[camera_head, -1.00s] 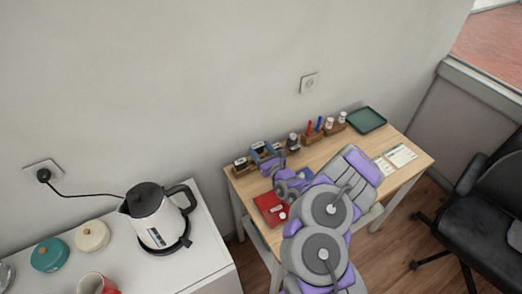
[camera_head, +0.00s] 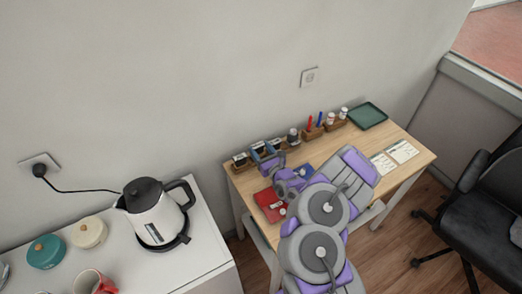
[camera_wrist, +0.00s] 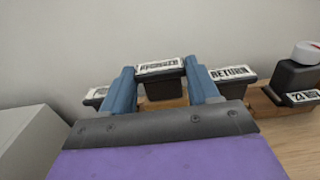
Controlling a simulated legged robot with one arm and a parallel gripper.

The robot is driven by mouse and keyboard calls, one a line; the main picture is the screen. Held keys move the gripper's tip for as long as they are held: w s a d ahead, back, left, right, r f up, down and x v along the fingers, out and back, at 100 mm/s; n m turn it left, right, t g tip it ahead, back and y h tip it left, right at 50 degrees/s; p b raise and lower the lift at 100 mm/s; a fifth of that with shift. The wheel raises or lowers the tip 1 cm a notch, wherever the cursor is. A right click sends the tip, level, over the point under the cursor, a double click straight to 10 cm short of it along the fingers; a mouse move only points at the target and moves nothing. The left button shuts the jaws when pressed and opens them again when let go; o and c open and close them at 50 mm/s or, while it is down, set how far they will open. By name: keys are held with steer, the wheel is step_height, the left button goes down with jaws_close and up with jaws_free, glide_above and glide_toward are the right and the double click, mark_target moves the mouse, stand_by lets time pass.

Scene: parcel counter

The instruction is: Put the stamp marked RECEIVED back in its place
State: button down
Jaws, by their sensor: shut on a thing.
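The stamp marked RECEIVED (camera_wrist: 160,67) has a black body and a white label on top. It is between the two blue fingers of my gripper (camera_wrist: 163,82), which is shut on it. The stamp is upright at a wooden holder (camera_wrist: 178,103), level with its neighbours or slightly higher. I cannot tell whether its base touches the wood. The stamp marked RETURN (camera_wrist: 230,74) is just to the right, and another labelled stamp (camera_wrist: 97,93) is partly hidden at the left. In the head view my gripper (camera_head: 262,152) is over the stamp row at the desk's back left.
A date stamp (camera_wrist: 297,75) is right of RETURN. The desk (camera_head: 345,150) also has a red ink pad (camera_head: 268,203), a blue pad partly behind my arm, pens, small bottles, a green tray (camera_head: 367,115) and papers (camera_head: 402,151). The wall is close behind the row.

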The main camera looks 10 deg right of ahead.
steer(key=shift+f+b, duration=0.75)
steer(key=shift+f, duration=0.25)
steer(key=shift+c, duration=2.4)
jaws_free()
steer(key=shift+s+d+r+p, duration=0.15)
steer(key=shift+s+d+p, duration=0.1)
steer(key=shift+s+p, duration=0.45)
steer(key=shift+p+v, duration=1.65)
steer(key=shift+v, duration=0.2)
steer(key=o, duration=0.5)
